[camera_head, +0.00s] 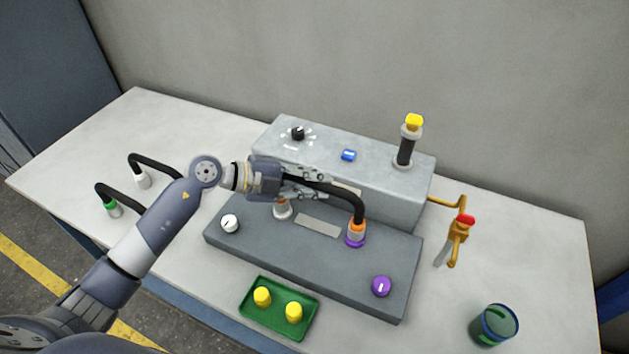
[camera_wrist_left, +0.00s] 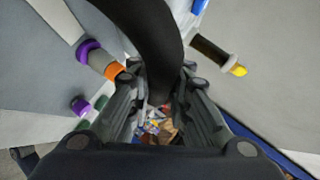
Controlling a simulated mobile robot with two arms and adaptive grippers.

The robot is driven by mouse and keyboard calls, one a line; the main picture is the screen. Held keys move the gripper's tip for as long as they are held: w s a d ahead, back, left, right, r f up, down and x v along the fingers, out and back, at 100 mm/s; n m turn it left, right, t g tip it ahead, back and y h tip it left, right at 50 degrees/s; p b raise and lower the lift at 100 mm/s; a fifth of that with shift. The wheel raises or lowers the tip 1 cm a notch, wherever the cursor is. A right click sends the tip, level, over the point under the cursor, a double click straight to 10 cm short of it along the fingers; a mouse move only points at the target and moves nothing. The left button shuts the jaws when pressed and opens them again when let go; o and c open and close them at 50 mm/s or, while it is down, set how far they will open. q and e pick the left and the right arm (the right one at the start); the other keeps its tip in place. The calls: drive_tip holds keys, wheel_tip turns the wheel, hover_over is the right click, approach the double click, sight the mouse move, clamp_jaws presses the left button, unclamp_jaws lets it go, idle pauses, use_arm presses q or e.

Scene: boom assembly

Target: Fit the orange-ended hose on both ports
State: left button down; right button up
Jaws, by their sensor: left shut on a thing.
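The black hose (camera_head: 338,187) is held in my left gripper (camera_head: 318,183), whose fingers are shut on its upper stretch. Its orange end (camera_head: 357,227) points down on the purple-ringed port (camera_head: 355,240) and looks to be touching it; how deep it sits I cannot tell. In the left wrist view the hose (camera_wrist_left: 150,35) arches between the fingers, with the orange end (camera_wrist_left: 115,70) in line with the purple ring (camera_wrist_left: 88,47). The other port (camera_head: 282,212) stands under my gripper; its top and the hose's other end there are mostly hidden. My right gripper is not in view.
The dark grey base (camera_head: 260,246) carries a white knob (camera_head: 229,223) and a purple knob (camera_head: 381,286). Behind is a grey box (camera_head: 375,165) with a yellow-topped post (camera_head: 406,145). A green tray (camera_head: 279,317), a brass valve (camera_head: 458,240) and a green cup (camera_head: 494,325) stand around it.

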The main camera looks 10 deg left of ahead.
use_arm(q)
drive_tip(key=shift+f+b, duration=0.3)
drive_tip(key=shift+f, duration=0.25)
drive_tip(key=c, duration=1.8)
unclamp_jaws()
drive_tip(key=shift+f, duration=0.1)
drive_tip(key=shift+s+a+r+p, duration=0.25)
drive_tip(key=shift+a+r+p, duration=0.1)
drive_tip(key=shift+a, duration=0.15)
drive_tip(key=p+v, duration=0.3)
drive_tip(key=v, duration=0.6)
drive_tip(key=shift+s+a+r, duration=0.1)
drive_tip(key=shift+s+a, duration=0.15)
drive_tip(key=shift+a, duration=0.05)
